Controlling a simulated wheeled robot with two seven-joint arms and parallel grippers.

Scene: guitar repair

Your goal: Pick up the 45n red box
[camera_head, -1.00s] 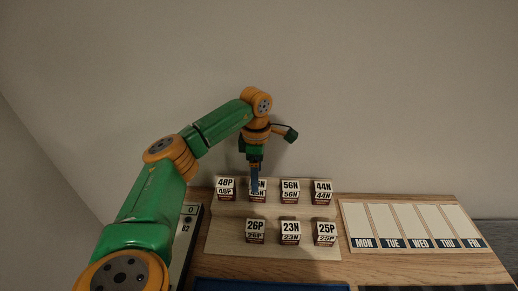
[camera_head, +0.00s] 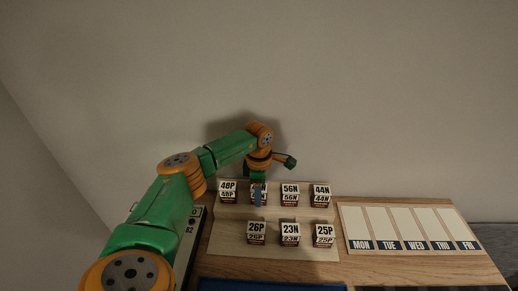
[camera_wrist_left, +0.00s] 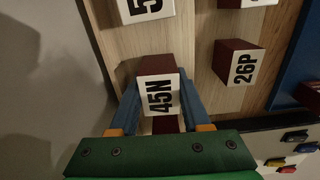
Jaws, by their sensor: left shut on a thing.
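The 45N box (camera_wrist_left: 160,92) is dark red with a white label. In the left wrist view it sits between the two blue fingers of my left gripper (camera_wrist_left: 158,105), which is shut on it. In the head view the box (camera_head: 259,187) stands in the back row between 48P and 56N, partly hidden by my left gripper (camera_head: 259,196). I cannot tell whether it is clear of the board. My right gripper is not in view.
The 48P (camera_head: 227,190), 56N (camera_head: 290,191) and 44N (camera_head: 321,192) boxes share the back row. The 26P (camera_head: 256,231), 23N (camera_head: 290,233) and 25P (camera_head: 324,234) boxes stand in front. A weekday tray (camera_head: 410,244) lies to the right. A wall is behind.

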